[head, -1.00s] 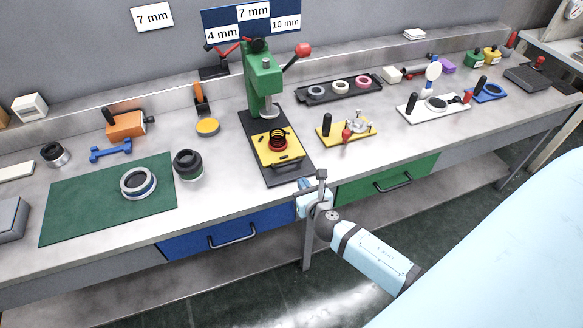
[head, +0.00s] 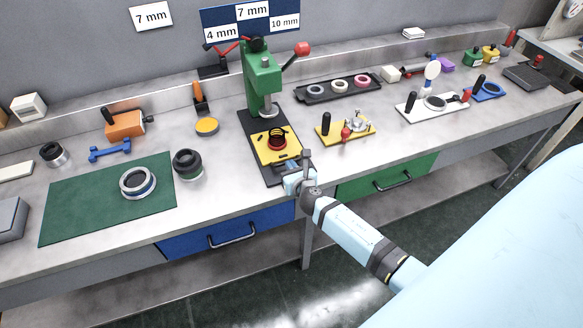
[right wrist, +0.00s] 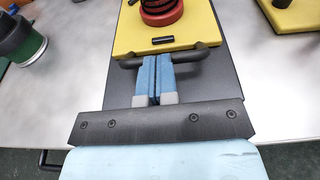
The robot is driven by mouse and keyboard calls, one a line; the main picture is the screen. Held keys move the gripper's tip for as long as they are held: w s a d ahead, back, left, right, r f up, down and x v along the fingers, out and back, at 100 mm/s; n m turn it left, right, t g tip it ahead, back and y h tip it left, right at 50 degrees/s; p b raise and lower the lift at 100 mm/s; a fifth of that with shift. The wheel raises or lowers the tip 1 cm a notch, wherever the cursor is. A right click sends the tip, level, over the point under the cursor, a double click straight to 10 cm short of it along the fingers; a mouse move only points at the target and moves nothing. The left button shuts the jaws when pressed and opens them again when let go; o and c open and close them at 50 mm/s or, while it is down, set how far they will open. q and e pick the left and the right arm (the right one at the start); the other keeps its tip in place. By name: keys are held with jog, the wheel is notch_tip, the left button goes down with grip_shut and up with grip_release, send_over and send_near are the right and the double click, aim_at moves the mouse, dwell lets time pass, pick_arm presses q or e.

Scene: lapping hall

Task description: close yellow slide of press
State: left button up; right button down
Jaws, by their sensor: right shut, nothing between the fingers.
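The yellow slide (head: 268,148) lies on the black base plate (head: 251,124) of the green press (head: 261,80), toward the front, out from under the ram. A red and black round part sits on the slide (right wrist: 161,10). The slide has a dark bar handle (right wrist: 190,55) on its front edge. My right gripper (head: 295,168) is at the front of the slide. In the right wrist view its blue fingers (right wrist: 154,62) are shut together, with tips at the handle; I cannot tell whether they touch it. My left gripper is not in view.
A yellow fixture plate (head: 335,134) with a black knob stands right of the press. The press lever with a red ball (head: 303,49) sticks out to the right.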

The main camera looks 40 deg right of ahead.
aim_at(280, 144)
jog(key=x, duration=0.2)
jog(key=r+x, duration=0.1)
jog(key=x, duration=0.4)
jog(key=shift+w+d+r+b, duration=0.15)
jog(key=shift+w+r+b, duration=0.05)
jog(key=shift+w+b, duration=0.15)
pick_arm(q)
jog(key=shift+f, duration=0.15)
pick_arm(e)
jog(key=shift+w+d+r, duration=0.1)
jog(key=shift+r, duration=0.2)
